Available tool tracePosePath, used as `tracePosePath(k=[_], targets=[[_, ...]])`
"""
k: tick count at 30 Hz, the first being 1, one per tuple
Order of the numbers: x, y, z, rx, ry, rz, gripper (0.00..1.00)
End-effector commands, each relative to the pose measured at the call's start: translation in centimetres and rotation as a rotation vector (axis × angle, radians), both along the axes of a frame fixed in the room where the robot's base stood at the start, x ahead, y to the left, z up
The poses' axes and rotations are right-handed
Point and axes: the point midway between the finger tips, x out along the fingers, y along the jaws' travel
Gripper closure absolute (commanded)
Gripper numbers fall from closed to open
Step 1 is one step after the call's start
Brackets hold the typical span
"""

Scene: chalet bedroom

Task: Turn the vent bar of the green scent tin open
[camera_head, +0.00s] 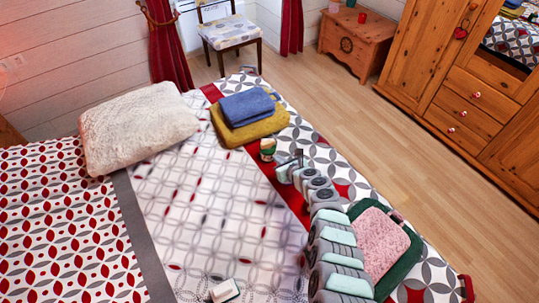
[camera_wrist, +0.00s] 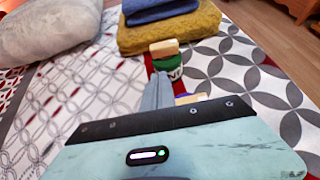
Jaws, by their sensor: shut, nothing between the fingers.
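The green scent tin (camera_head: 267,152) stands on the bed, in front of the folded cloths. In the wrist view the tin (camera_wrist: 170,64) shows a green body with pale marks and a tan wooden piece (camera_wrist: 165,48) on top, lying roughly left to right. I cannot tell the vent's state. My gripper (camera_wrist: 157,84) is shut and empty, its grey fingers pointing toward the tin. The fingertips overlap the tin's lower left in the wrist view; I cannot tell whether they touch it. In the head view my gripper's pale body (camera_head: 285,173) is just below the tin.
A tan-topped blue object (camera_wrist: 190,98) is partly hidden behind my gripper's plate. Blue (camera_head: 247,108) and mustard (camera_head: 258,123) folded cloths lie behind the tin. A pale pillow (camera_head: 135,125) is left. A green-edged pink pad (camera_head: 375,245) and small white object (camera_head: 224,291) lie nearer.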

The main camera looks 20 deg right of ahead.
Motion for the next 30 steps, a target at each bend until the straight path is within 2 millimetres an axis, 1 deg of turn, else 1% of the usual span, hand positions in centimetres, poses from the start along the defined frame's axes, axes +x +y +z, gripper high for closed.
tracePosePath(k=[1,6,12,17,21,30], targets=[[0.7,0.2,-1.1,-0.003,-0.001,0.004,1.0],[2.4,0.3,-2.1,-0.004,0.0,0.003,1.0],[4.4,0.4,-2.8,-0.006,-0.005,0.001,1.0],[6.1,0.7,-2.7,-0.004,-0.003,0.0,1.0],[7.0,0.8,-2.7,-0.003,-0.001,0.0,1.0],[7.9,0.7,-2.1,-0.003,-0.002,-0.002,1.0]])
